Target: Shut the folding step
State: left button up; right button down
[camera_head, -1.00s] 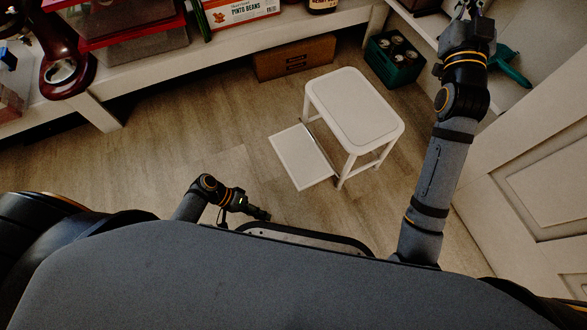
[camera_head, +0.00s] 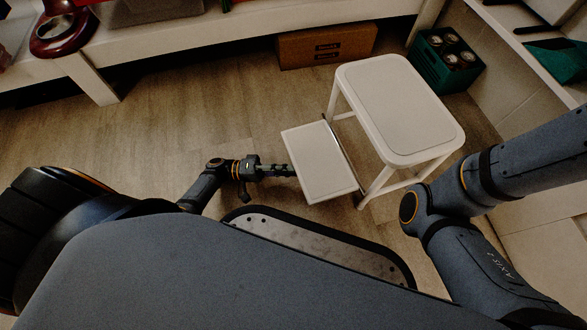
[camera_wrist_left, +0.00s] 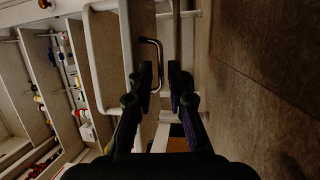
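The white folding step stands on the floor, with its upper seat (camera_head: 400,108) at the right. Its lower tread (camera_head: 320,162) is folded out toward the left. My left gripper (camera_head: 288,170) is low, at the left edge of the lower tread; the head view does not show whether it touches. In the left wrist view, my left gripper (camera_wrist_left: 160,70) is open, with a gap between its fingertips. A curved metal handle (camera_wrist_left: 159,52) shows at the fingertips, close to the left finger. My right gripper is out of view; its arm runs off the right edge.
A cardboard box (camera_head: 327,46) sits under the shelf at the back. A green crate of jars (camera_head: 447,62) stands behind the seat. Shelving (camera_head: 165,45) lines the back. The floor (camera_head: 150,135) left of the step is clear.

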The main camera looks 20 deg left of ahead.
pick_arm(q)
jog(key=shift+x, duration=1)
grip_shut()
